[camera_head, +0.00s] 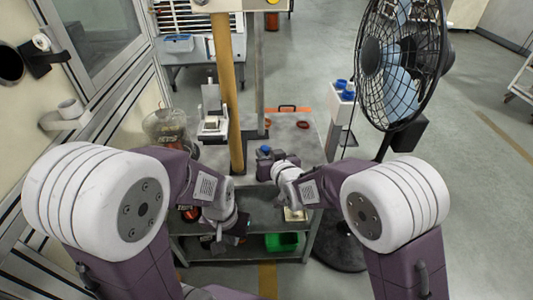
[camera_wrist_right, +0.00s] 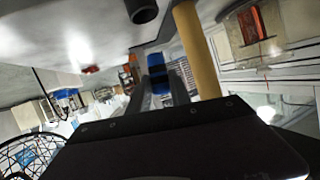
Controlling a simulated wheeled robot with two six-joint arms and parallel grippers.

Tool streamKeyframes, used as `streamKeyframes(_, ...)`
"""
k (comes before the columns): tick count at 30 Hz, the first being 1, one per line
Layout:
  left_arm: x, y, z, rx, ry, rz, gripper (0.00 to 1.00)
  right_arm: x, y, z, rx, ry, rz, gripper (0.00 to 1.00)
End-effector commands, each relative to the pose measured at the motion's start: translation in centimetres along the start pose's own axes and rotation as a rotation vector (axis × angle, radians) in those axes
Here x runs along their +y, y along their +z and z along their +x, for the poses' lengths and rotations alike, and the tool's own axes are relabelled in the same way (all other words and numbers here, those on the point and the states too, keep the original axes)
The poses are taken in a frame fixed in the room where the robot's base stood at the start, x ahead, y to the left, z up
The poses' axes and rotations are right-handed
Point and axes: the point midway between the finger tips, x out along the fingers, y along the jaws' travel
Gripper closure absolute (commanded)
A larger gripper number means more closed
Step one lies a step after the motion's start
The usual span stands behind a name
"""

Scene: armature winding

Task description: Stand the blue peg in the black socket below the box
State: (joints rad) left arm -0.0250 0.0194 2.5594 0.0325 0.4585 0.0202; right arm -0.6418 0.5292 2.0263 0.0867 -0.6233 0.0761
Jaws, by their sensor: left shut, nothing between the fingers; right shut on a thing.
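The blue peg (camera_wrist_right: 157,72) is between the fingers of my right gripper (camera_wrist_right: 166,88) in the right wrist view. In the head view my right gripper (camera_head: 265,162) is over the grey table beside the yellow post, with a small blue patch of the peg (camera_head: 265,149) at its tip. A dark round cylinder (camera_wrist_right: 142,9), possibly the black socket, shows at the wrist view's top edge, apart from the peg. I cannot pick out the socket in the head view. My left gripper (camera_head: 219,238) is lower, at the table's front left, shut and empty; its fingertips are hard to see.
The yellow post (camera_head: 228,90) rises to the box (camera_head: 228,5) at the top edge. A glass jar (camera_head: 166,127) and a white-topped stand (camera_head: 212,124) are left of the post. A black fan (camera_head: 400,65) stands at right. A green bin (camera_head: 282,242) is on the lower shelf.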

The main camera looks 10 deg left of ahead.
Motion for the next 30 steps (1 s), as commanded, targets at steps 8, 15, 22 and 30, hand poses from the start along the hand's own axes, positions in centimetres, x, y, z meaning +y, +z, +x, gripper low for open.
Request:
streamKeyframes(8, 0.0, 0.1, 0.7, -0.001, 0.0, 0.0, 1.0, 0.1, 0.8, 0.3, 0.0, 0.0, 0.0, 1.0)
streamKeyframes(15, -0.1, 0.3, 2.2, -0.001, 0.0, 0.0, 1.0, 0.3, 2.7, 1.0, -0.001, 0.0, 0.0, 1.0)
streamKeyframes(22, -0.1, 0.3, 2.9, -0.001, 0.0, 0.0, 1.0, 0.5, 3.7, 1.4, 0.0, 0.0, 0.0, 1.0)
streamKeyframes(30, -0.1, 0.3, 2.8, 0.0, 0.0, 0.0, 1.0, 0.4, 3.6, 1.4, 0.0, 0.0, 0.0, 1.0)
